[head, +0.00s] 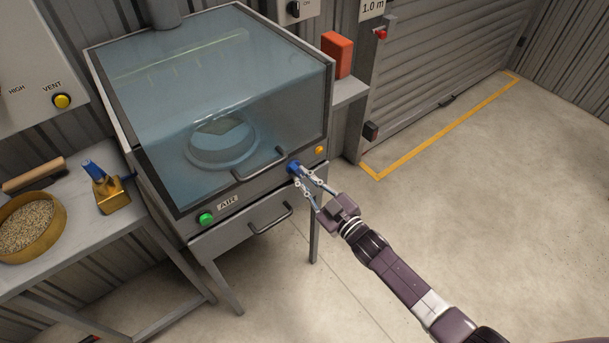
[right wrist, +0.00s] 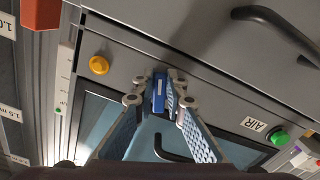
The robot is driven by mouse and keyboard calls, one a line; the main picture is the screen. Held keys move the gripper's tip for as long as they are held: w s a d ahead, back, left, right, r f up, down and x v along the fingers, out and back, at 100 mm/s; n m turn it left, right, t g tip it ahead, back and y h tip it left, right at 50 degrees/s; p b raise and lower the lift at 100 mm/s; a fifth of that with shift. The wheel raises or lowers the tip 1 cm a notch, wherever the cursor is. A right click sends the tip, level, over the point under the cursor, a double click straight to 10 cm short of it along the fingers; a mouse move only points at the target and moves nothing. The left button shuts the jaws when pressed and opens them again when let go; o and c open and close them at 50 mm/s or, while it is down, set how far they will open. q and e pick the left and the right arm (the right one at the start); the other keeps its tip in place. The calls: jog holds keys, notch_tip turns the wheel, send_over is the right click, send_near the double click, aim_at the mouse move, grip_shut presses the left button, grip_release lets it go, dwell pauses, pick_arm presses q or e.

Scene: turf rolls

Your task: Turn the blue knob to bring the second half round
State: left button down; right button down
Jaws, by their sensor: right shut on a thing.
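The blue knob (head: 293,167) is on the front panel of the glass-topped cabinet (head: 121,118), right of the AIR label. My right gripper (head: 299,174) has its two fingers around the knob, shut on it. In the right wrist view the blue knob (right wrist: 159,95) shows between the fingertips (right wrist: 163,90), with a pale line on its face. Behind the glass is a round ring-shaped stand (head: 197,157) with a flat piece (head: 228,131) on it, blurred by the tinted glass. Which half faces front I cannot tell. My left gripper is not in view.
A green button (head: 206,219) and an orange button (head: 319,150) flank the knob. Handles (head: 262,169) (head: 272,218) stick out close by. The floor at right is clear.

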jog(key=shift+s+a+f+m, duration=0.1)
jog(key=shift+a+m, duration=0.05)
jog(key=shift+m, duration=0.9)
jog(key=shift+s+a+f+m, duration=0.1)
jog(key=shift+m, duration=0.95)
jog(key=c, duration=2)
grip_release()
jog(key=shift+o, duration=0.2)
jog(key=shift+s, duration=0.1)
jog(key=v, duration=1.2)
